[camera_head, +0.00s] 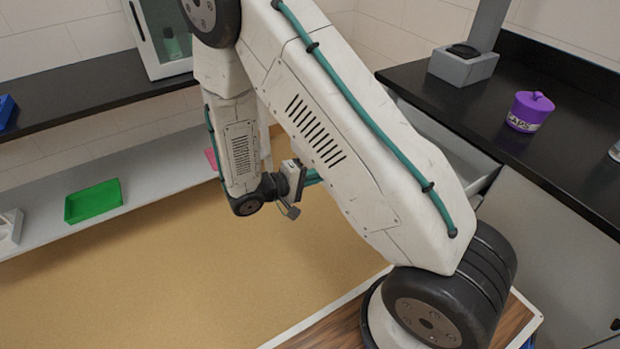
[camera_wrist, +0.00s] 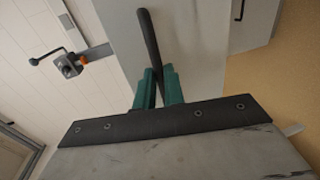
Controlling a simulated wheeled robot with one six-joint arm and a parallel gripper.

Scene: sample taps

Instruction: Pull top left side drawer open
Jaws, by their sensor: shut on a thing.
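The top drawer (camera_head: 450,145) of the right-hand cabinet stands partly out from under the black counter in the head view. Its grey side and inside show. My arm hides its front there. In the wrist view a pale grey drawer front (camera_wrist: 193,40) carries a dark bar handle (camera_wrist: 149,38). My gripper (camera_wrist: 158,88) has its teal fingers shut on this handle, one on each side. In the head view my gripper (camera_head: 312,177) is small and partly hidden behind my arm.
The black counter (camera_head: 560,130) holds a purple pot (camera_head: 528,110) labelled CAPS and a grey stand (camera_head: 463,64). A green tray (camera_head: 93,201) lies on the left shelf. The tan floor (camera_head: 180,280) is clear. A tap with a black lever (camera_wrist: 68,64) shows in the wrist view.

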